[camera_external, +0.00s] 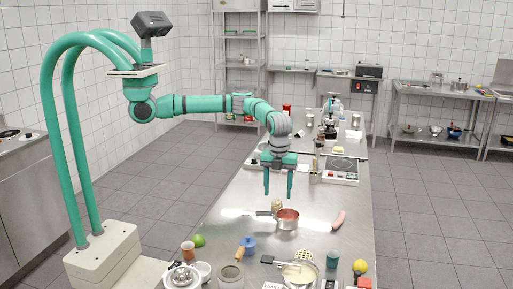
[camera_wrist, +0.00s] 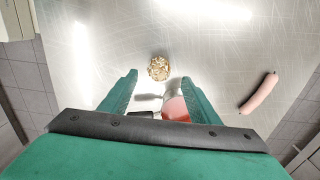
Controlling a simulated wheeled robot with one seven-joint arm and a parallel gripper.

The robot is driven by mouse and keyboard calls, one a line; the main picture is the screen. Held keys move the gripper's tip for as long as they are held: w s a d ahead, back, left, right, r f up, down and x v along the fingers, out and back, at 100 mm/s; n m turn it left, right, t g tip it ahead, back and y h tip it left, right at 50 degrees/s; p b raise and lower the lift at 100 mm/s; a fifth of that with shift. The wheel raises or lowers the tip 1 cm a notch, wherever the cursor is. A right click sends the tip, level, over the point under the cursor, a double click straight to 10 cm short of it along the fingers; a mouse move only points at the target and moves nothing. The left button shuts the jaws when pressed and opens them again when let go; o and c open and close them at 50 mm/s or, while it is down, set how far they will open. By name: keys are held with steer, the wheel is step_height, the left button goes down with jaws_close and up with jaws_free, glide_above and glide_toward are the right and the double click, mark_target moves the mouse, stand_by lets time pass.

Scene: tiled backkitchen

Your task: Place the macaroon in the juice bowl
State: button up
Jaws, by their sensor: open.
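A small, round, speckled tan-brown thing, seemingly the macaroon (camera_external: 277,204), sits on the steel table just behind a metal pan. In the wrist view the macaroon (camera_wrist: 159,68) lies between and slightly beyond my fingertips. The metal pan with red contents (camera_external: 287,221), seemingly the juice bowl, stands close by with its dark handle pointing left. In the wrist view the pan (camera_wrist: 174,106) is partly hidden by my right-hand finger. My gripper (camera_external: 278,195) is open and empty, pointing down above the macaroon, apart from it.
A sausage (camera_external: 338,220) lies right of the pan. Nearer are a blue pot (camera_external: 248,245), a bowl with pale contents (camera_external: 299,274), a teal cup (camera_external: 332,259), a lime (camera_external: 199,241) and a lemon (camera_external: 360,267). A hob (camera_external: 342,165) stands farther back. The table left of the macaroon is clear.

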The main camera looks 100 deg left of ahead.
mark_target(277, 201)
steer(key=shift+f, duration=2.85)
steer(key=c, duration=1.2)
steer(key=shift+r, duration=0.1)
